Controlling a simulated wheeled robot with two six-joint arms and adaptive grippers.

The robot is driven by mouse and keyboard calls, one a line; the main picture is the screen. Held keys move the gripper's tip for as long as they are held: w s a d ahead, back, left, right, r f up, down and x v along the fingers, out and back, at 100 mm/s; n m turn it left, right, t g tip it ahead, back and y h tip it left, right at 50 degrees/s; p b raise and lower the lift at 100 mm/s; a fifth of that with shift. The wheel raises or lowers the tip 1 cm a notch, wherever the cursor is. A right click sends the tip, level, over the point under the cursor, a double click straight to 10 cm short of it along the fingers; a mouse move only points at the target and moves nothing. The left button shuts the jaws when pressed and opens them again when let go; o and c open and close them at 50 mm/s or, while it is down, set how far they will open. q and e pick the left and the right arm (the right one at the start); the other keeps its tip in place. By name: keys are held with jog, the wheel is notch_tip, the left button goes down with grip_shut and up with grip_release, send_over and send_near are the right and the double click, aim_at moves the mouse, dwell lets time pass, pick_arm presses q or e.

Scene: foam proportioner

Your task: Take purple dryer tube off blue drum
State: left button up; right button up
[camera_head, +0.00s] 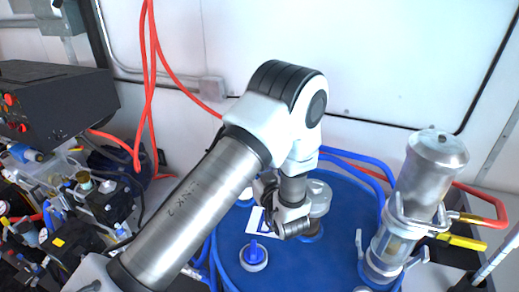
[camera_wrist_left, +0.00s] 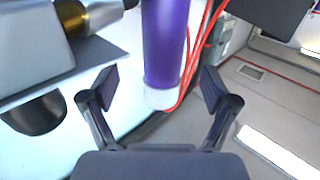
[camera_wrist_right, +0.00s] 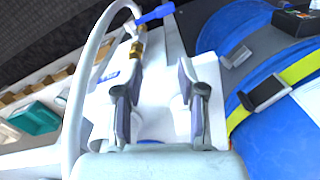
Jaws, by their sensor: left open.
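The purple dryer tube (camera_wrist_left: 165,45) shows in the left wrist view, with a pale, clear-looking lower end (camera_wrist_left: 160,97). It stands between the two spread fingers of my left gripper (camera_wrist_left: 159,82), slightly beyond their tips as far as I can tell. In the head view my left gripper (camera_head: 280,212) is over the blue drum (camera_head: 232,262), and my arm hides the tube there. My right gripper (camera_wrist_right: 160,100) shows only in the right wrist view. Its fingers are apart, with nothing clearly held between them.
A clear and metal canister (camera_head: 405,200) stands at the drum's right side. A white cap with a blue knob (camera_head: 254,257) sits on the drum top. Red hoses (camera_head: 152,80) hang behind. Valves and a black box (camera_head: 55,100) crowd the left. A blue-handled valve (camera_wrist_right: 153,15) shows near my right gripper.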

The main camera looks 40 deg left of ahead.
pick_arm(q)
jog(key=x, duration=0.7)
jog(key=shift+a+f, duration=0.25)
jog(key=shift+a, duration=0.15)
jog(key=shift+w+a+f, duration=0.1)
jog(key=shift+w, duration=0.1)
jog(key=shift+s+r, duration=0.2)
jog(key=shift+c, duration=1.4)
jog(key=shift+s, duration=0.1)
jog(key=c, duration=1.3)
